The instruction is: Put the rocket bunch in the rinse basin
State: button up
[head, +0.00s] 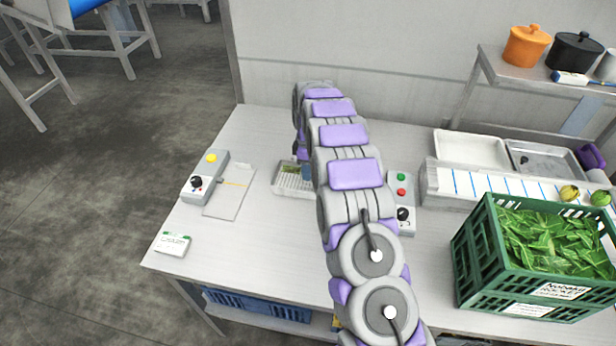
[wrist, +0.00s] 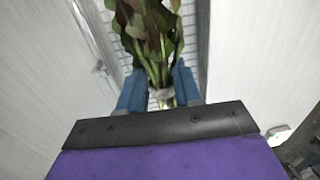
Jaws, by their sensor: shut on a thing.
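My gripper (wrist: 158,92) is shut on the stems of a rocket bunch (wrist: 148,35), just by its pale band. The bunch has dark green and reddish leaves pointing away from my gripper. In the head view my arm hides most of my gripper; a blue finger (head: 307,172) shows over a small white slotted tray (head: 291,190). A bit of green (head: 291,168) shows at that tray. Whether the bunch touches the tray is unclear. A white shallow basin (head: 470,136) and a grey metal one (head: 545,147) stand at the back right; which is the rinse basin is unclear.
A green crate (head: 482,262) full of leaves, labelled rocket, stands at the right. A control box (head: 402,190) is right of my arm, another (head: 205,178) at the left beside a flat plate (head: 230,192). A small white box (head: 173,243) lies near the front left corner.

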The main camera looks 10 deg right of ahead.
jog(key=shift+f+b, duration=0.6)
jog(key=shift+f, duration=1.15)
jog(key=o, duration=1.1)
jog(key=shift+c, duration=0.2)
jog(key=shift+r, duration=0.15)
